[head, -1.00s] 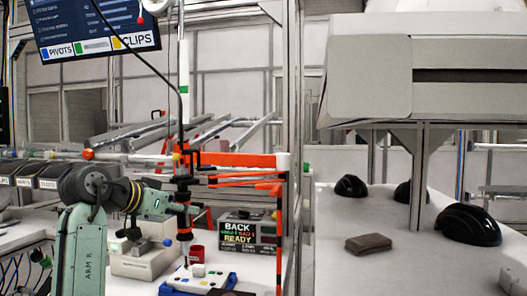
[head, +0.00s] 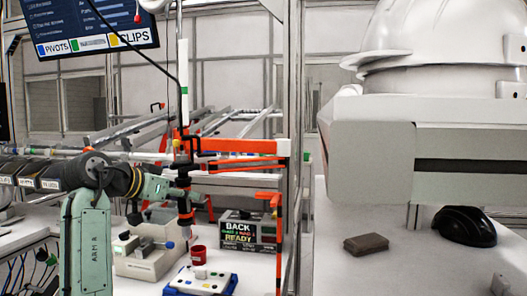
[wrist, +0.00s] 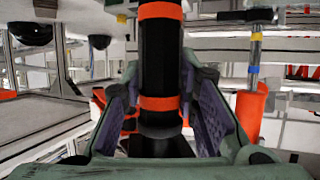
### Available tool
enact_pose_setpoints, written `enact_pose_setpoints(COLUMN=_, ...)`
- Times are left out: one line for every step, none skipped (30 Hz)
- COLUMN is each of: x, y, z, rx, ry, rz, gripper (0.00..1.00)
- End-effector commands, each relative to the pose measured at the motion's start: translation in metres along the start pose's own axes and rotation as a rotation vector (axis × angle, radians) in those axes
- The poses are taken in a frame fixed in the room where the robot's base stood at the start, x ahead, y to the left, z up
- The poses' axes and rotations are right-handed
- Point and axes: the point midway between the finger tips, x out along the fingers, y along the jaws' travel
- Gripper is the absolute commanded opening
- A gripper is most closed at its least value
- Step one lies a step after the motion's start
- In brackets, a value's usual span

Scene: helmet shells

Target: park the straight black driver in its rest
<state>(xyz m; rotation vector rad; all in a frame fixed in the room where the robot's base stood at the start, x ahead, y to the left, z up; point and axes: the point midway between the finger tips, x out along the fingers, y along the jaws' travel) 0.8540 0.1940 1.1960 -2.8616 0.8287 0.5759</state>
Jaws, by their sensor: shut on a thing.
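The straight black driver (head: 183,208) is upright in the head view, with orange bands. In the wrist view the driver (wrist: 160,55) fills the middle, standing between the two fingers. My gripper (head: 181,190) is shut on the driver's body; in the wrist view its fingers (wrist: 160,100) press from both sides. The driver's lower end hangs in the air above the white bench. An orange bracket (head: 267,196) sits on the post to the right, apart from the driver. I cannot tell for certain which part is the rest.
A blue tray with a white block (head: 200,281), a red cup (head: 198,256) and a grey fixture (head: 147,257) are below the driver. An orange beam (head: 240,146) runs behind. A white helmet shell (head: 430,45) is upper right.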

Motion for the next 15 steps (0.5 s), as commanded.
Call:
enact_pose_setpoints(x=-0.002, y=0.000, z=-0.006, rx=-0.002, ry=0.001, rz=0.001, gripper=0.00)
enact_pose_setpoints(x=-0.002, y=0.000, z=-0.006, rx=-0.002, ry=0.001, rz=0.001, gripper=0.00)
enact_pose_setpoints(x=-0.002, y=0.000, z=-0.006, rx=-0.002, ry=0.001, rz=0.001, gripper=0.00)
enact_pose_setpoints(x=-0.002, y=0.000, z=-0.006, rx=-0.002, ry=0.001, rz=0.001, gripper=0.00)
enact_pose_setpoints(x=-0.002, y=0.000, z=-0.005, rx=-0.002, ry=0.002, rz=0.001, gripper=0.00)
enact_pose_setpoints(x=-0.002, y=0.000, z=-0.005, rx=-0.002, ry=0.002, rz=0.001, gripper=0.00)
enact_pose_setpoints(x=-0.002, y=0.000, z=-0.005, rx=-0.001, ry=0.002, rz=0.001, gripper=0.00)
enact_pose_setpoints(x=-0.002, y=0.000, z=-0.005, rx=-0.001, ry=0.003, rz=0.000, gripper=0.00)
enact_pose_setpoints(x=-0.002, y=0.000, z=-0.005, rx=-0.001, ry=0.003, rz=0.000, gripper=0.00)
enact_pose_setpoints(x=-0.002, y=0.000, z=-0.005, rx=-0.001, ry=0.003, rz=0.000, gripper=0.00)
enact_pose_setpoints(x=-0.003, y=0.000, z=-0.006, rx=-0.001, ry=0.003, rz=0.000, gripper=0.00)
enact_pose_setpoints(x=-0.004, y=0.000, z=-0.009, rx=-0.001, ry=0.004, rz=0.000, gripper=0.00)
enact_pose_setpoints(x=-0.005, y=0.000, z=-0.013, rx=0.000, ry=0.004, rz=0.000, gripper=0.00)
enact_pose_setpoints(x=-0.007, y=0.000, z=-0.016, rx=0.000, ry=0.004, rz=0.000, gripper=0.00)
enact_pose_setpoints(x=-0.009, y=0.000, z=-0.022, rx=0.000, ry=0.004, rz=0.000, gripper=0.00)
